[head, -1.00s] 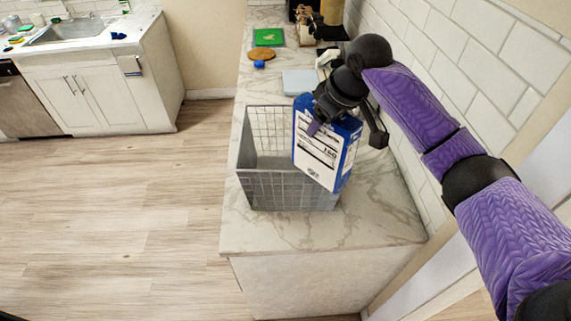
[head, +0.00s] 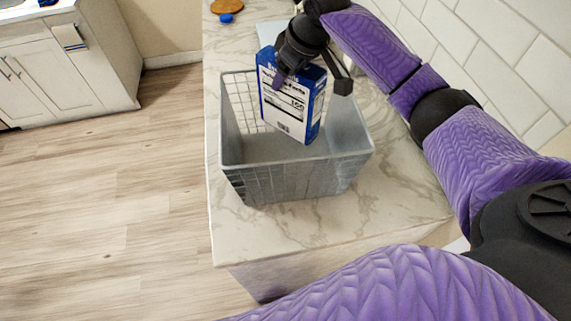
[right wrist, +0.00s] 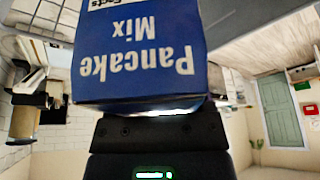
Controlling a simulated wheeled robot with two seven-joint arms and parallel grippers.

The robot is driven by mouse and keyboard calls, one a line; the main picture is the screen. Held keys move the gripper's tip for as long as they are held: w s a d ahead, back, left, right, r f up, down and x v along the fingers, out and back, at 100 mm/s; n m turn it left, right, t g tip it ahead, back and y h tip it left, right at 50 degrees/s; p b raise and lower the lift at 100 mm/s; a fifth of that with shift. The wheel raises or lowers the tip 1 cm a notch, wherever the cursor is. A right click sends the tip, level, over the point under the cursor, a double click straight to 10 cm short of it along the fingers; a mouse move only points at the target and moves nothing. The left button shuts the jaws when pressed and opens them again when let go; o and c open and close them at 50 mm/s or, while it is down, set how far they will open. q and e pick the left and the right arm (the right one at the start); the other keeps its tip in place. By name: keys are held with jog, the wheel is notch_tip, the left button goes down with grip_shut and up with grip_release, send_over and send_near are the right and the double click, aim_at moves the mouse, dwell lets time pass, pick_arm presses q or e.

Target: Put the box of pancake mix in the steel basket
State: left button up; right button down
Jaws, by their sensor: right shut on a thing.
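The box of pancake mix (head: 290,98) is blue with a white label panel. My right gripper (head: 312,72) is shut on its top part. The box hangs nearly upright, slightly tilted, over the opening of the steel basket (head: 300,182). Its lower end appears to be within the outline of the basket; I cannot tell how deep it reaches. The basket is a grey wire bin standing on the marble counter. In the right wrist view the box (right wrist: 140,60) fills the upper middle, its "Pancake Mix" lettering upside down. My left gripper is not in view.
The marble counter (head: 235,232) is clear in front of the basket. A white tiled wall (head: 500,70) runs along the right. A round wooden board (head: 226,6) and a small blue object (head: 226,18) lie farther back. Open floor is at left.

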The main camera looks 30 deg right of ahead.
aim_at(306, 96)
jog(key=f+b, duration=0.3)
jog(key=f, duration=0.2)
jog(key=shift+w, duration=0.2)
notch_tip(306, 96, down, 10)
jog(key=shift+r+b, duration=0.25)
jog(key=shift+b, duration=0.45)
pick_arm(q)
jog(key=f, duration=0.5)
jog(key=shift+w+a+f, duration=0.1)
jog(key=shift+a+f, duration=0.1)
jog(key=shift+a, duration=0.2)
pick_arm(e)
jog(key=shift+f, duration=0.15)
grip_release()
jog(key=p+v, duration=0.2)
jog(key=v, duration=0.9)
jog(key=shift+s+r+p, duration=0.1)
jog(key=shift+r+p, duration=0.25)
jog(key=shift+p, duration=0.05)
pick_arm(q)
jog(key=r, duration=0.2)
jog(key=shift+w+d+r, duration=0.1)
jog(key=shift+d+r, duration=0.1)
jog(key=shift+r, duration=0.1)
pick_arm(e)
jog(key=shift+s+d+r, duration=0.1)
jog(key=shift+s+r, duration=0.05)
jog(key=shift+r, duration=0.1)
